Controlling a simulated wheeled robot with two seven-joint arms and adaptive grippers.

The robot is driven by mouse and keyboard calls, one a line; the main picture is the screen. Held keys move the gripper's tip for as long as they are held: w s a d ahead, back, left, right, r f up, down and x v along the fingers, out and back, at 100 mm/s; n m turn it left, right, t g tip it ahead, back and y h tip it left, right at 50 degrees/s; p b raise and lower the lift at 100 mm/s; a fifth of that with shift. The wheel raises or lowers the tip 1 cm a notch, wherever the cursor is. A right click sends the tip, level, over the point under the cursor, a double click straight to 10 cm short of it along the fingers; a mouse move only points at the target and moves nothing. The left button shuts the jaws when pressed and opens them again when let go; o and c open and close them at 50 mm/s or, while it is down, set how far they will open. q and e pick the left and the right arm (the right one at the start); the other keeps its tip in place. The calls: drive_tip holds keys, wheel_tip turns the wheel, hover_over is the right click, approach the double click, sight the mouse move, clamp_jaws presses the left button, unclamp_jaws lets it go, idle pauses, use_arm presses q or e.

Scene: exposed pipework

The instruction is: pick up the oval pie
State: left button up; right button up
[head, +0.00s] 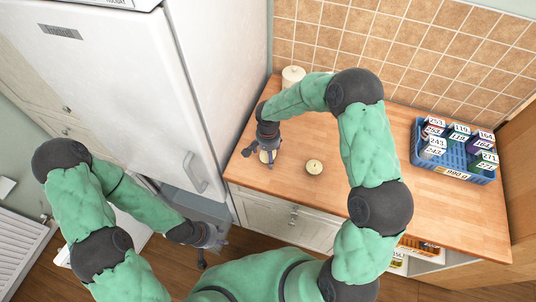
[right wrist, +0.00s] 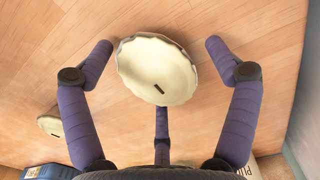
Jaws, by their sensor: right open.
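A pale cream pie with a crimped edge and a small dark slot (right wrist: 157,70) lies on the wooden counter; it looks oval in the right wrist view. My right gripper (right wrist: 160,62) is open above it, with two fingers apart on its left and right and a third below it. In the head view the right gripper (head: 263,150) largely covers this pie (head: 267,157). A second, rounder-looking pie (head: 314,167) lies apart to the right; it also shows at the lower left of the wrist view (right wrist: 50,125). My left gripper (head: 209,243) hangs open and empty beside the counter.
A cream canister (head: 293,76) stands at the back by the tiled wall. A blue crate (head: 456,167) of numbered boxes stands on the right of the counter (head: 430,218). A white fridge (head: 215,80) rises left of the counter. The counter's middle is mostly clear.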

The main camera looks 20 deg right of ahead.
drive_tip(key=c, duration=1.2)
drive_tip(key=shift+o, duration=0.2)
